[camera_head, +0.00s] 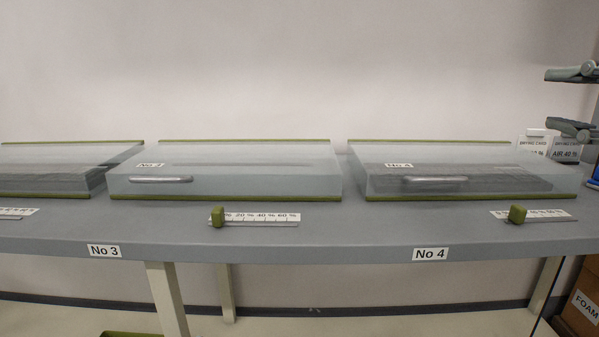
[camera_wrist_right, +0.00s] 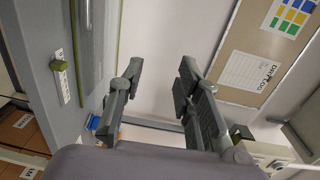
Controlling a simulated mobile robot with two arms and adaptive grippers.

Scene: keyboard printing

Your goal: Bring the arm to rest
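My right gripper (camera_head: 574,101) is at the far right edge of the head view, raised above the right end of the grey table. Its two dark fingers are apart, one above the other, with nothing between them. In the right wrist view the same gripper (camera_wrist_right: 160,78) is open and empty, its fingers pointing towards a pale wall. The rest of the right arm is outside the head view. My left gripper is not in view.
The grey table (camera_head: 330,232) carries several clear-lidded boxes, one (camera_head: 225,180) behind label No 3, another (camera_head: 455,155) behind No 4. Green sliders sit on scales before them. Drying cards (camera_head: 565,150) stand near my right gripper. A FOAM carton (camera_head: 583,305) is at lower right.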

